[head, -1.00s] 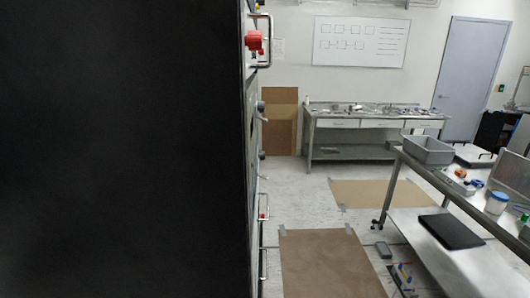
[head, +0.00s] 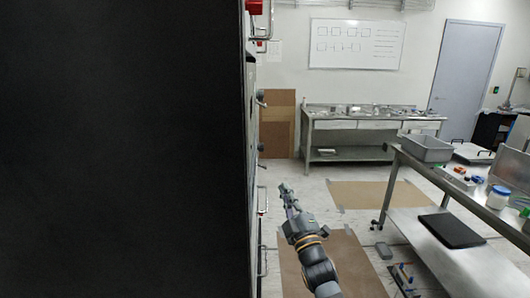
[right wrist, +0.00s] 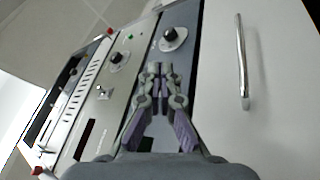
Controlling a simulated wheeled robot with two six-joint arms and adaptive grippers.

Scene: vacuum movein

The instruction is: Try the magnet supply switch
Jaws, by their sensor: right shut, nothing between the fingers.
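The tall equipment rack has a black side (head: 120,150) that fills the left of the head view; its front shows nearly edge-on. In the right wrist view a dark grey panel carries a black rotary knob (right wrist: 172,38). The lighter panel beside it has another rotary knob (right wrist: 118,57) and a small toggle switch (right wrist: 103,93). No label is readable, so I cannot tell which is the magnet supply switch. My right gripper (head: 284,188) is shut and empty, in front of the rack. In the wrist view its fingertips (right wrist: 161,68) appear just below the dark panel's knob. The left gripper is out of view.
A metal bar handle (right wrist: 242,62) stands out from the pale panel beside the gripper. A red fitting (head: 255,6) sits high on the rack front. A steel cart (head: 455,262) stands at right and a workbench (head: 360,125) at the back.

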